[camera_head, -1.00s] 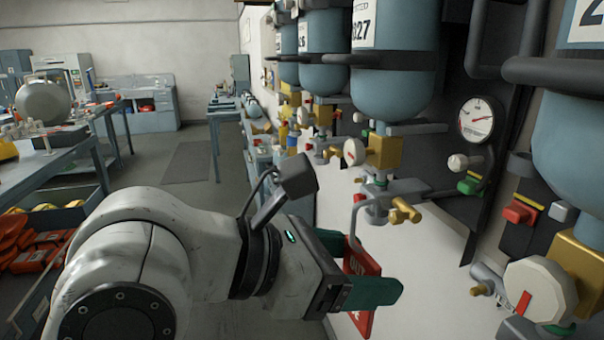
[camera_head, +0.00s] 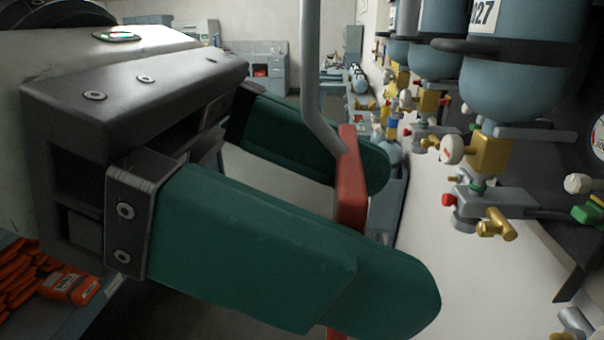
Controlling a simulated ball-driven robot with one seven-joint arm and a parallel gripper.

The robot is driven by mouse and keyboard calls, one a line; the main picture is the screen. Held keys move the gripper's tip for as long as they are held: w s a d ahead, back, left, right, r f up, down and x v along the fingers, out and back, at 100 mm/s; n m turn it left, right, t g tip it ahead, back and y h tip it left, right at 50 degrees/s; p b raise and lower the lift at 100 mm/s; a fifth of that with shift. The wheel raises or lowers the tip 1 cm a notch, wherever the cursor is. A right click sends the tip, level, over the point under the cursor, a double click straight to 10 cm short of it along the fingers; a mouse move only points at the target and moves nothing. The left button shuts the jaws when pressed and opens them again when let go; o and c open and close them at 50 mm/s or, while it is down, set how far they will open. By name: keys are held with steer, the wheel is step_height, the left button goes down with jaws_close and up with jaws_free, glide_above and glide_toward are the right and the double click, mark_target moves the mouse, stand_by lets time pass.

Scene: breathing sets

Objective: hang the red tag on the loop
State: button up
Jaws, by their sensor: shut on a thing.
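The red tag (camera_head: 352,190) is seen nearly edge-on between the two green fingers of my gripper (camera_head: 388,235), close to the camera. My gripper is shut on it. A grey bent hook (camera_head: 312,80) rises from the tag's top and leaves the picture at the upper edge, so its end is hidden. I cannot pick out the loop with certainty. The gripper and tag appear well apart from the valve (camera_head: 490,160) under the numbered cylinder.
Blue-grey cylinders (camera_head: 515,85) with valves and gauges line the wall at right. A brass fitting (camera_head: 497,225) juts out below the nearest full valve. Orange packs (camera_head: 65,285) lie in a bin at lower left. A cabinet (camera_head: 262,62) stands far back.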

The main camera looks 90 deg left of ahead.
steer(key=w+d+f+p, duration=0.1)
steer(key=w+p, duration=0.1)
steer(key=w, duration=1.2)
steer(key=shift+f, duration=0.4)
stand_by(0.6)
steer(key=shift+w, duration=0.1)
steer(key=o, duration=1.1)
